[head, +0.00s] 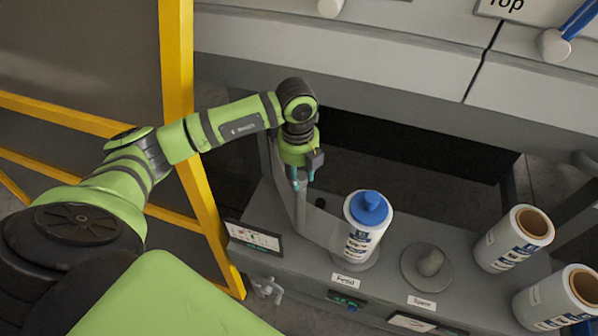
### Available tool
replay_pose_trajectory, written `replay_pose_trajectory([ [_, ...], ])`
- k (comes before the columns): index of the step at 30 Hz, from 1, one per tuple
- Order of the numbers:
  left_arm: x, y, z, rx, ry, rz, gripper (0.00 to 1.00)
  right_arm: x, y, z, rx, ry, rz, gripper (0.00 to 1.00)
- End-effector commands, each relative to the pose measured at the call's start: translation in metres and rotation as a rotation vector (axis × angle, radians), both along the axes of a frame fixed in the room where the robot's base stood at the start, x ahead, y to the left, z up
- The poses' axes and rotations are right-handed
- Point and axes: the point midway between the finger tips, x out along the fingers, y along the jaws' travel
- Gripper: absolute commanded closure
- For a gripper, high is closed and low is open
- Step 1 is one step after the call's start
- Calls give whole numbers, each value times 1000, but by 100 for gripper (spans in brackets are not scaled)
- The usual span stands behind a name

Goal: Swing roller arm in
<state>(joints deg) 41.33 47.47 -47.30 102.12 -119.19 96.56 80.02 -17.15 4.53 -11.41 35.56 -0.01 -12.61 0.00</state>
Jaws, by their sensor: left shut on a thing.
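My left gripper (303,181) points down at the centre of the head view, its teal fingertips at the upright grey bar of the roller arm (284,192). The gripper is shut on this bar, though the exact contact is small and partly hidden. The roller arm stands at the left of the grey machine shelf, to the left of the white roll with a blue cap (368,226). That roll stands upright over the "Feed" label (345,281). My right gripper is not in view.
An empty round holder (427,268) sits right of the feed roll. Two wrapped rolls with brown cores (513,238) (556,300) stand at the right. A yellow frame post (178,70) rises left of the shelf. Large grey machine panels (380,55) span the top.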

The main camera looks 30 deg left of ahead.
Motion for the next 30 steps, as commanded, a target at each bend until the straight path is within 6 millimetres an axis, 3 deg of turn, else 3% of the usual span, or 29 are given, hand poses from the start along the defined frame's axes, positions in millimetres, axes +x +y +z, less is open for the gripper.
replay_pose_trajectory([
  [17, 1, -2, 0, -5, -2, 31, 100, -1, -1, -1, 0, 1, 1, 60],
  [18, 1, -2, 0, -5, -2, 31, 54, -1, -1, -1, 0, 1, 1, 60],
  [19, 1, -2, 0, -5, -2, 30, 42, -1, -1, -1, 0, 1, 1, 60],
  [30, 1, -1, 2, -2, -3, 30, 42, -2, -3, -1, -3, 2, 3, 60],
])
